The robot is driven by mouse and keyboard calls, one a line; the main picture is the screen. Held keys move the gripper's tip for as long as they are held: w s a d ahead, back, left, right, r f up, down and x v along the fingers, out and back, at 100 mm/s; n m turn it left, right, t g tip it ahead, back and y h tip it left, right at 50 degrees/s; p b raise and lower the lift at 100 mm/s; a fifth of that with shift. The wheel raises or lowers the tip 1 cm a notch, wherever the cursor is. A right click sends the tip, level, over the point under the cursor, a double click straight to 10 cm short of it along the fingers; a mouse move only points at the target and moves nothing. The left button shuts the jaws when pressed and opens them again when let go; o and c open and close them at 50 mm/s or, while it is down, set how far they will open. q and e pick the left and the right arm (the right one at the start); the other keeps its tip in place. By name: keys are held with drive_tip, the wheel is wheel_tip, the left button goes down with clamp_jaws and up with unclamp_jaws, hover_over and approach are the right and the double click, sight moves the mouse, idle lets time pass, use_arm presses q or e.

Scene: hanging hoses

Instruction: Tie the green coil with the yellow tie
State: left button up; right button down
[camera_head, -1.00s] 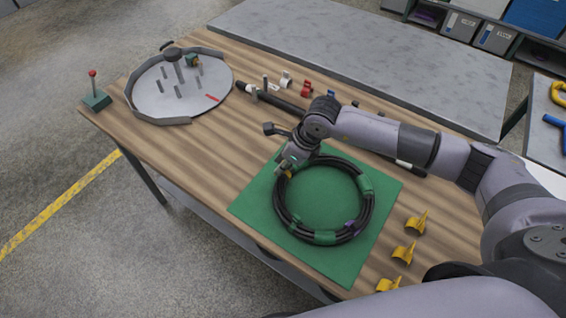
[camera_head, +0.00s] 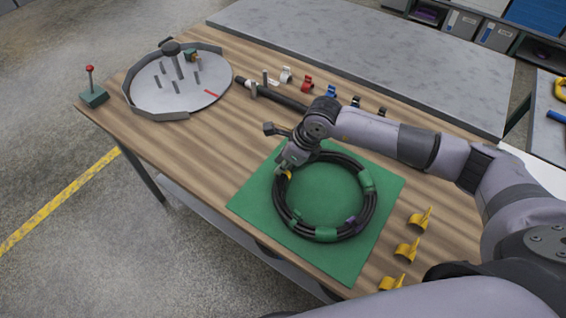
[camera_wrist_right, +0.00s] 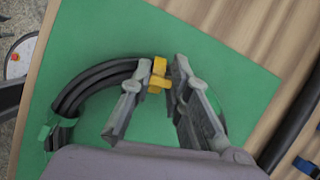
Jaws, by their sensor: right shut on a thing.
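A black hose coil (camera_head: 367,215) with several green bands and a purple mark lies on a green mat (camera_head: 250,208). My right gripper (camera_head: 285,172) is over the coil's upper-left side. It is shut on a yellow tie (camera_wrist_right: 158,75), which shows between its fingertips (camera_wrist_right: 156,74) in the right wrist view, beside the coil's hose (camera_wrist_right: 95,82). The tie is at the hose; the fingers hide whether it wraps around it. Three more yellow ties (camera_head: 406,250) stand on the table at the mat's right. My left gripper is not in view.
A round grey turntable (camera_head: 180,90) with pegs stands at the table's far left, beside a red-knobbed switch (camera_head: 93,92). White, red, blue and black clips (camera_head: 307,83) line the back. A dark rod (camera_head: 275,97) lies behind the coil. The wood left of the mat is clear.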

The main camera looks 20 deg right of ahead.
drive_tip(key=shift+f+b, duration=0.65)
idle(0.3)
drive_tip(key=c, duration=1.4)
unclamp_jaws()
drive_tip(key=shift+c, duration=0.2)
drive_tip(key=shift+r, duration=0.15)
drive_tip(key=v, duration=1.1)
drive_tip(key=shift+d+r, duration=0.2)
drive_tip(key=shift+r, duration=0.15)
drive_tip(key=shift+s, duration=0.15)
